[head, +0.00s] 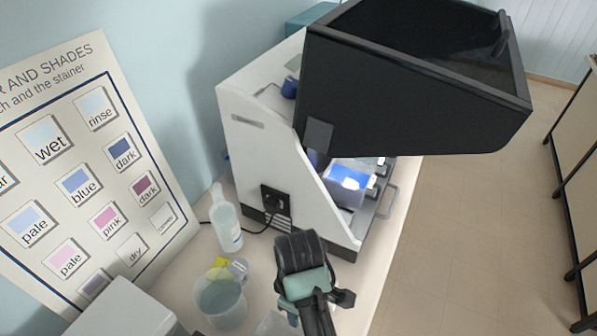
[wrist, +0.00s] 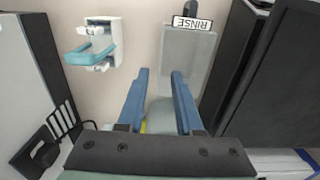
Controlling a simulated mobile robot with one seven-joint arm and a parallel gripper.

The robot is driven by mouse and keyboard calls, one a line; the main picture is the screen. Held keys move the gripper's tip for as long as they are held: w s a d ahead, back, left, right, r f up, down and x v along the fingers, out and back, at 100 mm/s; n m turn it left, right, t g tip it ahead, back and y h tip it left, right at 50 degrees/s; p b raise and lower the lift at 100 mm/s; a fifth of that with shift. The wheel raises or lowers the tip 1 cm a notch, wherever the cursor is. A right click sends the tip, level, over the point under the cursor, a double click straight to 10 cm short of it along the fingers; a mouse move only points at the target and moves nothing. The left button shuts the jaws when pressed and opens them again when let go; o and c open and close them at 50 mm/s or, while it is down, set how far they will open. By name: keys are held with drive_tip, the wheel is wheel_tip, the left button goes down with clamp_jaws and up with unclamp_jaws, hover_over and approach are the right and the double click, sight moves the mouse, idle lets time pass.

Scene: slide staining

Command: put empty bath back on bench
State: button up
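A clear grey bath labelled RINSE (wrist: 190,55) stands on the bench in the wrist view, with a black part at its far end. I cannot tell whether it holds liquid. My gripper (wrist: 160,72) has its two blue fingers apart, with no held object visible between them. The right finger overlaps the left side of the RINSE bath in the picture; I cannot tell if they touch. In the head view my gripper (head: 292,318) points down over the bench (head: 372,265), in front of the stainer. Its fingertips are mostly hidden there.
The white stainer (head: 280,160) has its black lid (head: 400,95) raised over lit baths (head: 348,178). A beaker (head: 220,302) and a wash bottle (head: 226,222) stand left of my gripper. A white-and-teal holder (wrist: 92,45) lies left of the RINSE bath.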

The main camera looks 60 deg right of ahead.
drive_tip(key=shift+r, duration=0.5)
drive_tip(key=w+r+t+h, duration=0.4)
drive_tip(key=w+r+t, duration=0.4)
drive_tip(key=w+r, duration=1)
drive_tip(key=w+a+r+t, duration=0.3)
drive_tip(key=r, duration=0.4)
drive_tip(key=w+a+r+t, duration=0.2)
drive_tip(key=w+a+r, duration=0.1)
drive_tip(key=r, duration=0.4)
drive_tip(key=s+a+r+t, duration=0.1)
drive_tip(key=a+r+t, duration=0.25)
drive_tip(key=r, duration=0.35)
drive_tip(key=s+a+r+t+y, duration=0.1)
drive_tip(key=a+r+t, duration=0.1)
drive_tip(key=a+r, duration=0.4)
drive_tip(key=s+a+r+t, duration=0.1)
drive_tip(key=a+r+t, duration=0.2)
drive_tip(key=r, duration=0.5)
drive_tip(key=s+a+r+t+y, duration=0.1)
drive_tip(key=s+a+r+t, duration=0.2)
drive_tip(key=s+r, duration=0.1)
drive_tip(key=s+a+r+m+t+y, duration=0.1)
drive_tip(key=s+a+r+t, duration=0.2)
drive_tip(key=s+r, duration=0.2)
wheel_tip(320, 180, up, 3)
drive_tip(key=shift+s+f+y, duration=0.2)
drive_tip(key=shift+s+y, duration=0.05)
drive_tip(key=shift+y, duration=0.05)
drive_tip(key=shift+a, duration=0.1)
